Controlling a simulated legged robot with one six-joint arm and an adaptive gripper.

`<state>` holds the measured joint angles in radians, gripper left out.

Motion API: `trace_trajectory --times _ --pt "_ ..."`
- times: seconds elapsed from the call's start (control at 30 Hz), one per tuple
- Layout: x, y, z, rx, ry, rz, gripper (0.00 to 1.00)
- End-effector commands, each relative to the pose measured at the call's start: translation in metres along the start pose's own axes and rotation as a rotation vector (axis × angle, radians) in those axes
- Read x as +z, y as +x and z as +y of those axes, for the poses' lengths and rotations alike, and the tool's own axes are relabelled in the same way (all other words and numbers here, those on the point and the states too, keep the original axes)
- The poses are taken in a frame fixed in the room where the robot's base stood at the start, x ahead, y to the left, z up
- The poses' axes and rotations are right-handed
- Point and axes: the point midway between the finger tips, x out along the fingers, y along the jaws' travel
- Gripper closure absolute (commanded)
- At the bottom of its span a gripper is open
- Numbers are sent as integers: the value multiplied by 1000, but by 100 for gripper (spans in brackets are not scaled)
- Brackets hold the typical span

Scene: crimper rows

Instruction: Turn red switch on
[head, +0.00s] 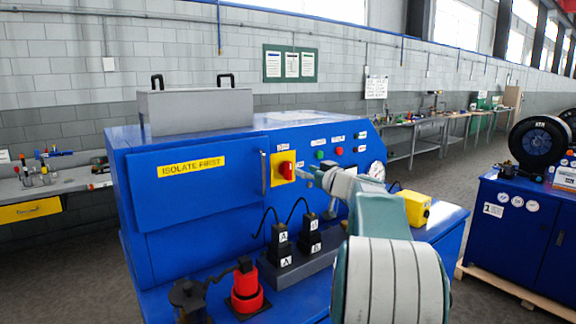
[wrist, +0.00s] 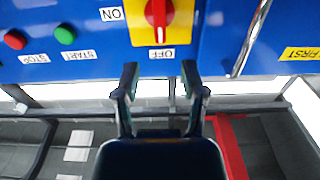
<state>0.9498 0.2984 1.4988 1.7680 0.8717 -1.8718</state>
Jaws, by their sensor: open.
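The red switch (head: 287,170) is a rotary knob on a yellow plate (head: 275,162) on the blue cabinet's front. In the wrist view, the red switch (wrist: 157,12) is at the top and partly cut off. Its handle points toward the OFF label (wrist: 162,54). The ON label (wrist: 112,14) is to its left, upside down. My gripper (wrist: 160,70) is open and empty, with its two fingers apart below the switch in the wrist view. In the head view, my gripper (head: 312,175) is just right of the switch. No contact with it is visible.
A metal door handle (head: 264,172) stands left of the switch. Green (head: 319,155) and red (head: 338,151) buttons and a gauge (head: 377,170) lie to the right. Black crimpers (head: 280,240) and a red tool (head: 246,285) stand on the ledge below.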

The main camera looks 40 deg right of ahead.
Motion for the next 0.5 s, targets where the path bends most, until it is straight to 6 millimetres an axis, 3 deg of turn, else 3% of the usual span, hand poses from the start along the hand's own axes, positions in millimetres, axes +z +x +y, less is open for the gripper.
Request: trace_trajectory --times 0.3,0.5 --pt "2 60 -1 -4 2 -2 46" --pt "1 80 0 -2 1 -2 46"
